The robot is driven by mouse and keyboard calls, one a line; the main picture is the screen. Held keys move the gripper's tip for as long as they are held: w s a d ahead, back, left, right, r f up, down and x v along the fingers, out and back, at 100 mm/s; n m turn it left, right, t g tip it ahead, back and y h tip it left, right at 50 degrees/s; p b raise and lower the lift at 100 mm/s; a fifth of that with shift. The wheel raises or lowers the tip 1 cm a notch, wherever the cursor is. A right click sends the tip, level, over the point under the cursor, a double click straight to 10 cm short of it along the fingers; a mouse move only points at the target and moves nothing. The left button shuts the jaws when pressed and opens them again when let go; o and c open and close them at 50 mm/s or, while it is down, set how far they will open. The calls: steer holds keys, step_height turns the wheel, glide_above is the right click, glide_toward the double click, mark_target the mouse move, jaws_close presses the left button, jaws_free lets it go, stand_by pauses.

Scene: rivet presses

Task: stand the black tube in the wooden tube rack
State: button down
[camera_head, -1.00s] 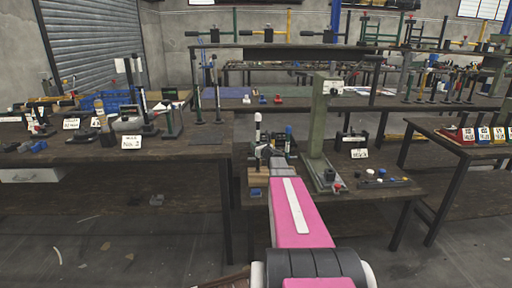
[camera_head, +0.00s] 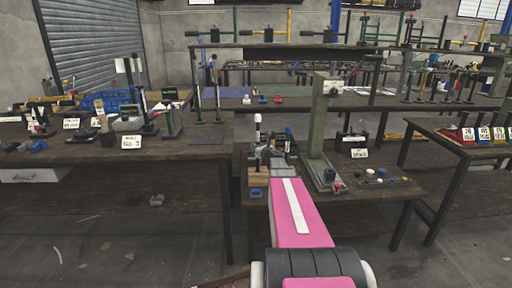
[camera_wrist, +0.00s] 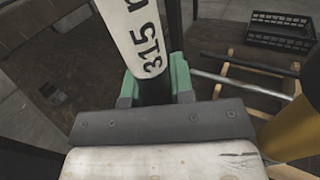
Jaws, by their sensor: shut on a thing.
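The black tube (camera_head: 257,135) with a white upper part stands roughly upright at the left end of the middle bench. In the wrist view the tube (camera_wrist: 150,45) shows its white band marked "315" and a black part below. My gripper (camera_wrist: 155,88) has green fingertips shut on the black part. In the head view my gripper (camera_head: 266,154) is at the tube, just above a light wooden block (camera_head: 258,177), which looks like the wooden tube rack. Whether the tube's lower end is in the rack or above it is hidden by my gripper.
A tall green press (camera_head: 321,125) stands close to the right of my gripper. A small blue piece (camera_head: 256,192) lies before the wooden block. The wrist view shows a black crate (camera_wrist: 280,30) and a wooden frame (camera_wrist: 225,75).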

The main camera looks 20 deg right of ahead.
steer(key=shift+f, duration=4)
steer(key=c, duration=0.9)
jaws_free()
steer(key=v, duration=1)
steer(key=shift+s, duration=0.4)
steer(key=shift+a, duration=0.1)
